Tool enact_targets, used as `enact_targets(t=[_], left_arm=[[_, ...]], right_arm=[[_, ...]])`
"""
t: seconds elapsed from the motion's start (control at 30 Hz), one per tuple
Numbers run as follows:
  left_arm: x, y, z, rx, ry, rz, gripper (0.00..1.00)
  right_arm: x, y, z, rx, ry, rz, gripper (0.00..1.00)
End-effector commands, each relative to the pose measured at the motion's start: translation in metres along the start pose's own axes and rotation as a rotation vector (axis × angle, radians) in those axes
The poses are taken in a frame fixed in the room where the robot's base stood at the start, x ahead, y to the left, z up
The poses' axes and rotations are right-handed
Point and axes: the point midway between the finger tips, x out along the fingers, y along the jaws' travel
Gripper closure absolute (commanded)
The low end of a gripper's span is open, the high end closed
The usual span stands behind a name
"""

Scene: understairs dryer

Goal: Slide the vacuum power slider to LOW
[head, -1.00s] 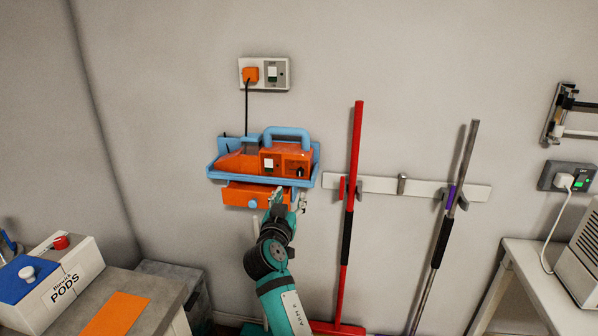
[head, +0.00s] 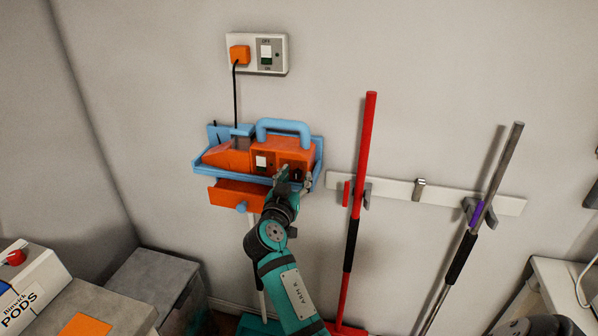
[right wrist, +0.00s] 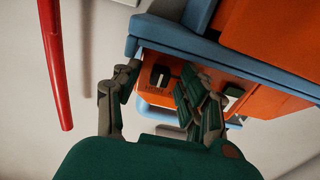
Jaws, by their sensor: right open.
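The orange vacuum (head: 230,154) with a blue handle sits in a blue wall tray (head: 232,177). Its front panel has a white rocker switch (head: 261,161), which also shows in the right wrist view (right wrist: 232,98). The small dark power slider (right wrist: 160,76) is on the same orange face in the right wrist view, with partly legible lettering beside it. My right gripper (head: 292,174) is at the panel's right end. In the right wrist view its open fingers (right wrist: 158,75) stand on either side of the slider; contact cannot be told. My left gripper is not in view.
An orange drawer (head: 238,194) with a blue knob stands open below the tray. The vacuum's cord runs up to a wall socket (head: 257,54). A red pole (head: 364,150) and a grey pole (head: 497,170) hang from a white rail (head: 400,186) to the right.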

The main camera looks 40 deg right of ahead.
Motion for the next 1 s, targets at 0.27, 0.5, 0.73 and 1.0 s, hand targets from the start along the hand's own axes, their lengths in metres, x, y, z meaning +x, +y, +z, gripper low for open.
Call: enact_targets(t=[0.27, 0.5, 0.73, 1.0], left_arm=[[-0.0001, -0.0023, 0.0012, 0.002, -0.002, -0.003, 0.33], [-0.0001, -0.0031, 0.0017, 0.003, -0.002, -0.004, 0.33], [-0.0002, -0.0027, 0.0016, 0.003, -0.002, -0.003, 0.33], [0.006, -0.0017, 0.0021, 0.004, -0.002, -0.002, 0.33]], right_arm=[[-0.0002, -0.0001, 0.0004, 0.0, -0.001, 0.0, 0.6], [-0.0001, 0.0001, 0.0003, 0.0, 0.0, 0.001, 0.92], [0.0, 0.0002, 0.0002, 0.0, 0.0, 0.001, 1.0], [0.0, -0.0024, 0.0025, 0.001, 0.0, 0.0, 1.0]])
